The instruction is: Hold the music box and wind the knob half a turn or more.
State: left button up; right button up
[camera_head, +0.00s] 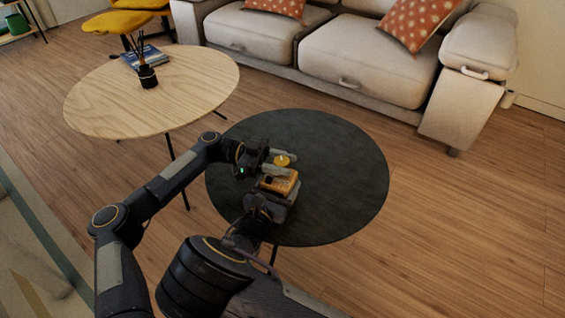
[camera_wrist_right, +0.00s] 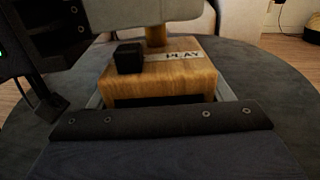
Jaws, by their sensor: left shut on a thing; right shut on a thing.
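The music box (camera_head: 278,181) is a small wooden block above the dark round table, with a black piece and a "PLAY" label on top. It also shows close up in the right wrist view (camera_wrist_right: 165,80). My right gripper (camera_head: 279,186) is shut on the box, one finger at each side. The knob (camera_head: 282,161) is yellowish on top in the head view. In the right wrist view only its wooden stem (camera_wrist_right: 155,37) shows, rising from the box; a pale finger hides the rest. My left gripper (camera_head: 278,159) is shut on the knob from the left.
The dark round table (camera_head: 345,185) is otherwise clear. A light wooden round table (camera_head: 195,95) at the upper left holds a dark diffuser jar (camera_head: 147,76) and a book (camera_head: 140,57). A beige sofa (camera_head: 360,72) stands behind. Open wooden floor lies to the right.

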aim_at(282, 161)
pick_arm(q)
jog(key=shift+m+g+y, duration=0.8)
jog(key=shift+m+g, duration=0.25)
jog(key=shift+g, duration=0.4)
jog(key=shift+m+g+y, duration=0.8)
jog(key=shift+m+g, duration=0.25)
jog(key=shift+g, duration=0.4)
jog(key=o, duration=1)
notch_tip(282, 161, up, 10)
